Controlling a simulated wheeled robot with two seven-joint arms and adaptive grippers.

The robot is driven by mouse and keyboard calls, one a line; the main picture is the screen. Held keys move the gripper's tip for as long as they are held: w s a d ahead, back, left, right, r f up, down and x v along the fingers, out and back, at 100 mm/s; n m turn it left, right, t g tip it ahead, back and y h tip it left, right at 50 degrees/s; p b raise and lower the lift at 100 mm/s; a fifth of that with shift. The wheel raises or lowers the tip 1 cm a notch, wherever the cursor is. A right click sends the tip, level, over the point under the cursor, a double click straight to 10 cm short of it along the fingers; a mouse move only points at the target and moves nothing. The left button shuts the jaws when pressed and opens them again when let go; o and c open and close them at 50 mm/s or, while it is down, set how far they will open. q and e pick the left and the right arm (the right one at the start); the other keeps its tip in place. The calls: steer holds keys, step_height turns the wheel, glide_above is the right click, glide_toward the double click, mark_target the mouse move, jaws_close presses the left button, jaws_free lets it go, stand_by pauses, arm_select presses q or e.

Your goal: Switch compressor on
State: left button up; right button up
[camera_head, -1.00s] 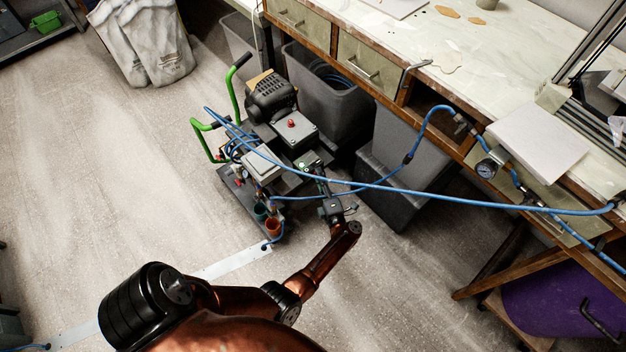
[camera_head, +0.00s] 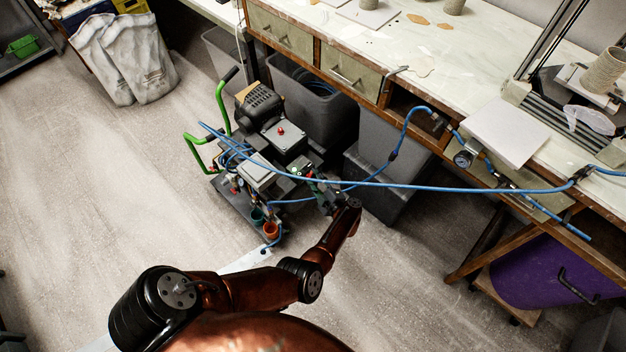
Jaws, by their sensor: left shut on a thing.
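The compressor (camera_head: 262,175) stands on the floor left of the workbench, with green handles (camera_head: 222,105), a dark motor, a grey box with a red button (camera_head: 280,131) and a lighter box (camera_head: 257,172). My left gripper (camera_head: 312,183) is at the compressor's right side, beside small green and red parts. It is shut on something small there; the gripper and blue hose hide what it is. My left arm reaches up from the bottom of the view. My right gripper is out of view.
A blue hose (camera_head: 420,187) runs in the air from the compressor to the workbench (camera_head: 400,50), passing close to my gripper. Grey bins (camera_head: 385,180) stand under the bench, right of the compressor. A purple bin (camera_head: 555,272) is at lower right.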

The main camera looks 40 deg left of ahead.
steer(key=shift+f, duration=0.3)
arm_select(q)
steer(key=o, duration=1.2)
steer(key=shift+c, duration=0.2)
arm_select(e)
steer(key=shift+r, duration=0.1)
arm_select(q)
steer(key=v, duration=0.7)
steer(key=shift+d, duration=0.25)
